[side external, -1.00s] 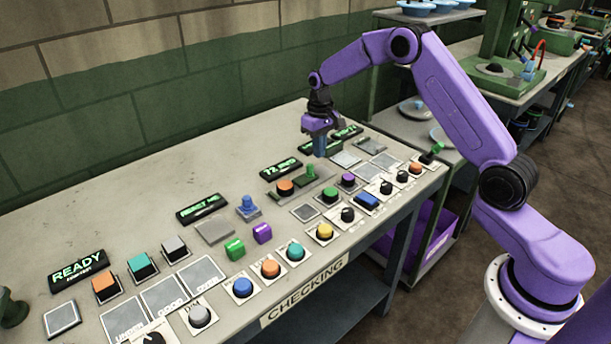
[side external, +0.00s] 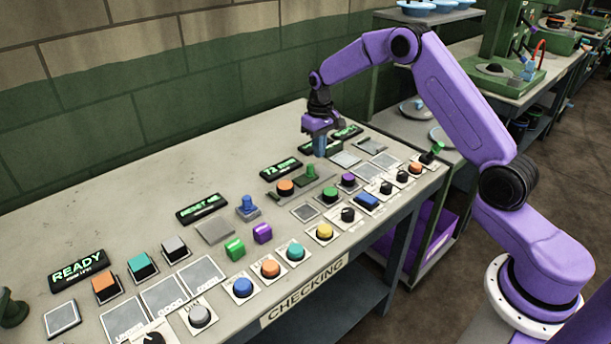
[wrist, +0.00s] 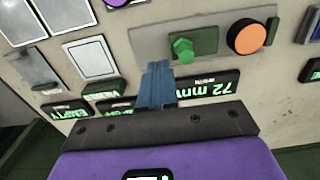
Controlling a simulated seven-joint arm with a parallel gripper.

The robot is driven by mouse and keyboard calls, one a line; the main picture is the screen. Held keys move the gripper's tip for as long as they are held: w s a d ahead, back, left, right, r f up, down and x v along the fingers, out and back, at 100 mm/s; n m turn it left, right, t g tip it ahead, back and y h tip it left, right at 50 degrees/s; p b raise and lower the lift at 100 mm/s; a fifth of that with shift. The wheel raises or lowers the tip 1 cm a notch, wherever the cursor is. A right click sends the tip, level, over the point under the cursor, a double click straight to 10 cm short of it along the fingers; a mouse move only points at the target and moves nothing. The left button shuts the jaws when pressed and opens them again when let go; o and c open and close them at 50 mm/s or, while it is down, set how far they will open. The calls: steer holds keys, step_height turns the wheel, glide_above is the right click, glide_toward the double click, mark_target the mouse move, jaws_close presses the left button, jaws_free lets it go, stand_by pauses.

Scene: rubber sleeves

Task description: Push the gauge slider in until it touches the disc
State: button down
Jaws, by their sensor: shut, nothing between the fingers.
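The gauge is a grey plate (wrist: 150,40) carrying a green slider (wrist: 182,49) and an orange disc (wrist: 246,37). A gap shows between slider and disc in the wrist view. In the side view the slider (side external: 311,173) stands to the right of the disc (side external: 285,187). A dark display (side external: 281,169) beside the gauge reads 72 mm. My gripper (side external: 320,152) points down, its blue fingers shut and empty, to the right of and beyond the slider. In the wrist view its fingertips (wrist: 157,70) are beside the gauge, apart from the slider.
Several buttons, knobs and grey pads cover the bench front. A blue peg (side external: 247,207) stands left of the gauge, with green (side external: 235,248) and purple (side external: 262,233) blocks near it. More displays lie behind my gripper. The bench's back left is clear.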

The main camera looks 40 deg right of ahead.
mark_target(311, 164)
steer(key=shift+f, duration=0.1)
steer(key=shift+f, duration=2.5)
steer(key=shift+a, duration=1.7)
steer(key=shift+d, duration=0.1)
steer(key=shift+d, duration=0.75)
steer(key=shift+r, duration=0.1)
steer(key=shift+r, duration=3.4)
